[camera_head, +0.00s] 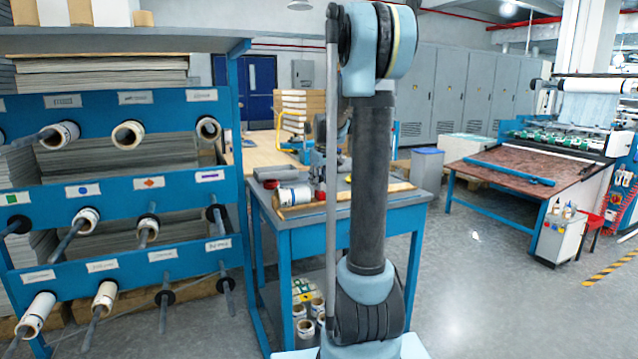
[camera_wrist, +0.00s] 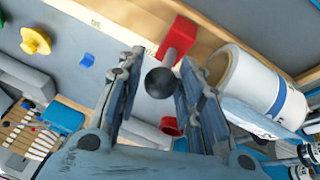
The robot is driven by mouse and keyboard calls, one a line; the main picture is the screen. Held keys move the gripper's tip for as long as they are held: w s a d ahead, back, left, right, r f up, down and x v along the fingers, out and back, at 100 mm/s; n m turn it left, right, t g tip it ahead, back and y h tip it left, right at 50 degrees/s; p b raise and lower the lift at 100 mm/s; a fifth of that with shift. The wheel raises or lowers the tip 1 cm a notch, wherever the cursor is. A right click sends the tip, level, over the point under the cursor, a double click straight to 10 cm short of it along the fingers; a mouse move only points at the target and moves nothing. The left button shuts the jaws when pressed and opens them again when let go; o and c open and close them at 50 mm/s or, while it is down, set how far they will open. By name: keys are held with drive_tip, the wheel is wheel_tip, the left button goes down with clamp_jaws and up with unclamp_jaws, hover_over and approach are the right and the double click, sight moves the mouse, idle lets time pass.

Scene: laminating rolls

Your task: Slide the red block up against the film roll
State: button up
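In the wrist view, the red block (camera_wrist: 180,36) sits against a wooden strip, with a grey rod ending in a dark ball (camera_wrist: 161,82) standing out from it. The film roll (camera_wrist: 258,84), white with a blue band and a cardboard core, lies to the right. A small gap shows between the block and the roll's open end. My gripper (camera_wrist: 161,66) is open, one finger on each side of the ball and rod, with gaps showing. In the head view the film roll (camera_head: 292,195) lies on the blue workbench (camera_head: 350,221); my arm hides much of the bench and the gripper cannot be made out clearly.
A red cup-like piece (camera_wrist: 171,126) is near the right finger. In the head view, a blue roll rack (camera_head: 120,188) stands left of the bench; open floor lies right.

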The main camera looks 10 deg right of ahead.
idle(0.3)
drive_tip(key=v, duration=1.1)
drive_tip(key=shift+s+r, duration=0.2)
drive_tip(key=shift+r, duration=0.15)
